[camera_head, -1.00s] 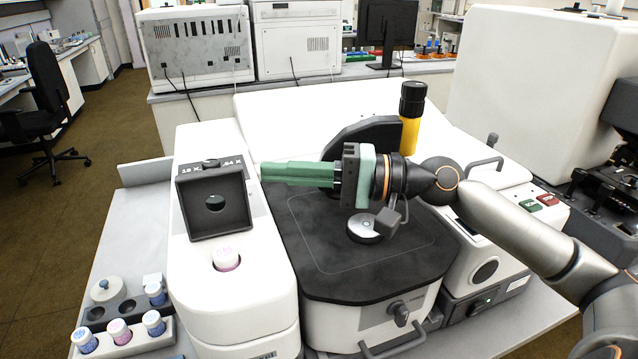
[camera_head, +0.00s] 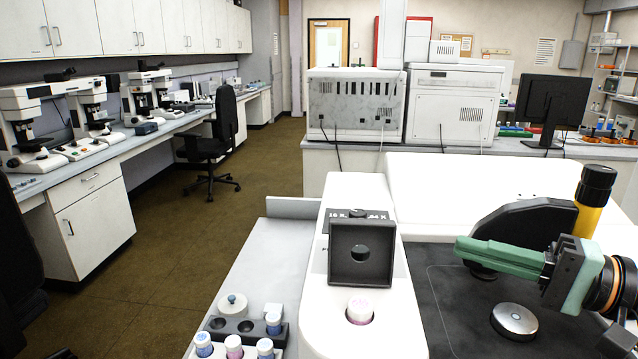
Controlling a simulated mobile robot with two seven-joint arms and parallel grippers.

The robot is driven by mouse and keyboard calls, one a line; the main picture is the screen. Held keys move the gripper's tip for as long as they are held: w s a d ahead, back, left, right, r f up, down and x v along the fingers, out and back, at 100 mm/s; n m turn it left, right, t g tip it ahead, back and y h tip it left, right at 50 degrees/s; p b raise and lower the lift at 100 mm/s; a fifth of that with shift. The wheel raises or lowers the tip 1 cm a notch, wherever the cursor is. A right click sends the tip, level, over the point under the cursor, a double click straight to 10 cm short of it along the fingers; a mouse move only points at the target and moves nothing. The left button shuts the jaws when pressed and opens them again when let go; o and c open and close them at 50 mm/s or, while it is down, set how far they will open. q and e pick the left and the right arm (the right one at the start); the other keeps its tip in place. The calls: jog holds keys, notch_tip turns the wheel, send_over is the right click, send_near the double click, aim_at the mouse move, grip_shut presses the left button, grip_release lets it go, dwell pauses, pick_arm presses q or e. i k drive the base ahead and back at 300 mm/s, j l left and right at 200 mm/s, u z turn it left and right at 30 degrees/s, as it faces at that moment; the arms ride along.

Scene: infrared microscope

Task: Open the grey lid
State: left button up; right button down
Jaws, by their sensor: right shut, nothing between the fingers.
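My left gripper is not in view.
A black stage plate (camera_head: 455,320) with a round silver disc (camera_head: 513,322) lies under my right gripper. A yellow and black eyepiece tube (camera_head: 590,205) stands close behind it. A vial rack (camera_head: 240,330) is at the lower left. Open floor lies to the left.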

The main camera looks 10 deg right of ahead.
aim_at(361, 249)
jog(key=k, duration=1)
